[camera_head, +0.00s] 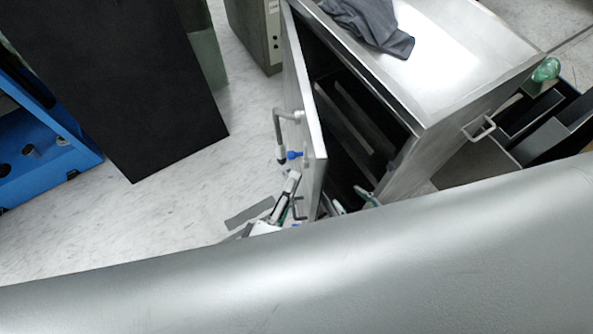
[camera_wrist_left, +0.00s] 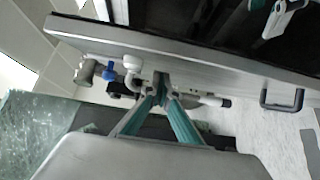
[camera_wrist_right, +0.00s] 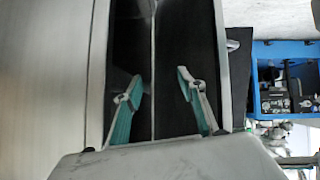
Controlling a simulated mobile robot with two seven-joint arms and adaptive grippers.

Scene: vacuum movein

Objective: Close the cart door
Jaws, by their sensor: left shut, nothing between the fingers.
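The metal cart (camera_head: 425,70) stands at the upper right with its door (camera_head: 303,95) swung open and its dark interior showing. My right gripper (camera_wrist_right: 155,80) is open and empty before the dark opening, on the door's inner side. My arm hides the cart's lower part in the head view.
A grey cloth (camera_head: 372,25) lies on the cart top. A dark panel (camera_head: 115,90) and blue shelf (camera_head: 45,150) are at the left, a grey cabinet (camera_head: 255,35) behind the door. Dark bins (camera_head: 540,120) stand at the right.

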